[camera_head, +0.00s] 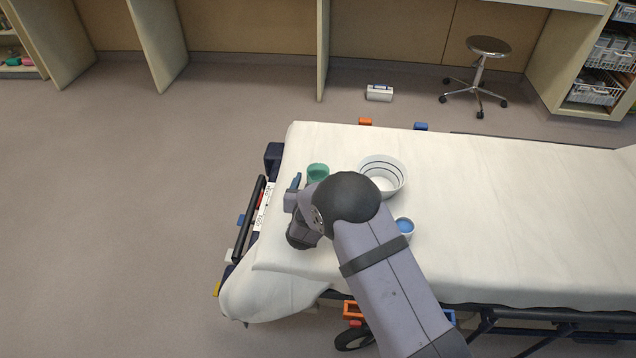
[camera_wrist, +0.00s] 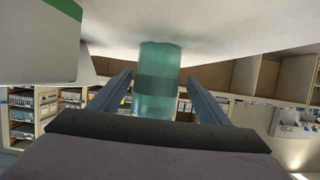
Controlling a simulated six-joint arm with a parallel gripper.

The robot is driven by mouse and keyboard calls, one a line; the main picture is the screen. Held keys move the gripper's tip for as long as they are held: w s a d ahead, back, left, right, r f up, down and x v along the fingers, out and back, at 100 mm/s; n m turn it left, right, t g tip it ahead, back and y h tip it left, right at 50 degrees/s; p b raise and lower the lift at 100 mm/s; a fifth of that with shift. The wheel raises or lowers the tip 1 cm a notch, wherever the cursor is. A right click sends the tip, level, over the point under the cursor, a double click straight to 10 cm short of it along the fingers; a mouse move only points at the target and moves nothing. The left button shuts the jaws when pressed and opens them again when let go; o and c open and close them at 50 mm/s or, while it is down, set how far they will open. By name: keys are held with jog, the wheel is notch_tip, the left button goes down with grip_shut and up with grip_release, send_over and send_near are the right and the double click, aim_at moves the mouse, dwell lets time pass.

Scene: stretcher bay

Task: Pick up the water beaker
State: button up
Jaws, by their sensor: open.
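A teal, see-through beaker (camera_head: 318,170) stands upright on the white sheet, near the left end of the stretcher. In the wrist view, which looks upside down, the beaker (camera_wrist: 158,78) stands ahead of my gripper (camera_wrist: 160,88). It lines up with the gap between the two fingers, and a darker band crosses its middle. My gripper is open, with a finger to each side of the beaker and a visible gap on both sides. In the head view my gripper (camera_head: 294,190) is low beside the beaker, to its lower left, partly hidden by my arm.
A white bowl with dark rings (camera_head: 384,174) stands right of the beaker. A small cup with blue inside (camera_head: 405,227) stands beside my arm. A white thing with a green edge (camera_wrist: 42,42) is close in the wrist view. The sheet (camera_head: 510,215) is clear to the right.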

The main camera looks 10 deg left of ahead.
aim_at(319, 175)
jog(key=shift+d+r+x, duration=0.1)
jog(key=shift+d+x, duration=0.05)
jog(key=shift+x, duration=0.95)
jog(key=shift+d+r+x, duration=0.1)
jog(key=shift+d+x, duration=0.05)
jog(key=shift+x, duration=0.95)
jog(key=shift+w, duration=0.1)
jog(key=c, duration=1.2)
